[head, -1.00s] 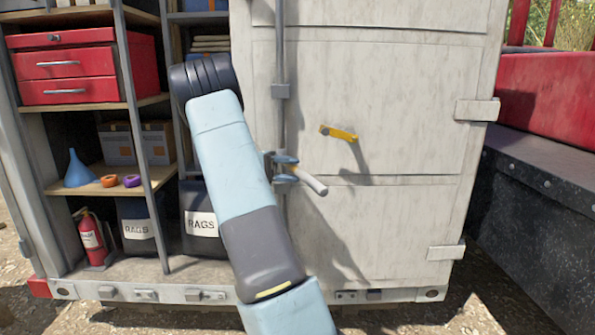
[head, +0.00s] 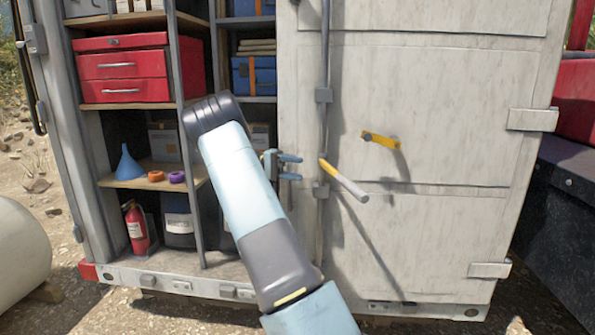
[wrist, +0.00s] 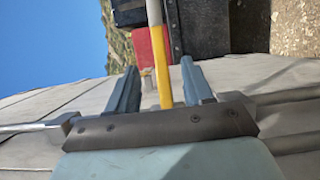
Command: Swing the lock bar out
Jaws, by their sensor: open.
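The lock bar handle (head: 346,183), yellow with a pale grey end, sticks out from the vertical rod (head: 325,60) on the closed white door, angled down and right in the head view. My gripper (head: 298,168) is open and empty, just left of the rod and handle, its two fingers pointing right. In the wrist view the handle (wrist: 161,75) runs up the picture between the two open fingers (wrist: 159,68). In the head view the fingertips stop short of it, with a small gap.
A yellow catch (head: 380,140) is on the door (head: 440,90) right of the rod. Left are open shelves with a red toolbox (head: 140,72), blue funnel (head: 128,163) and fire extinguisher (head: 137,228). A dark box stands at the right edge. A pale tank (head: 18,250) is lower left.

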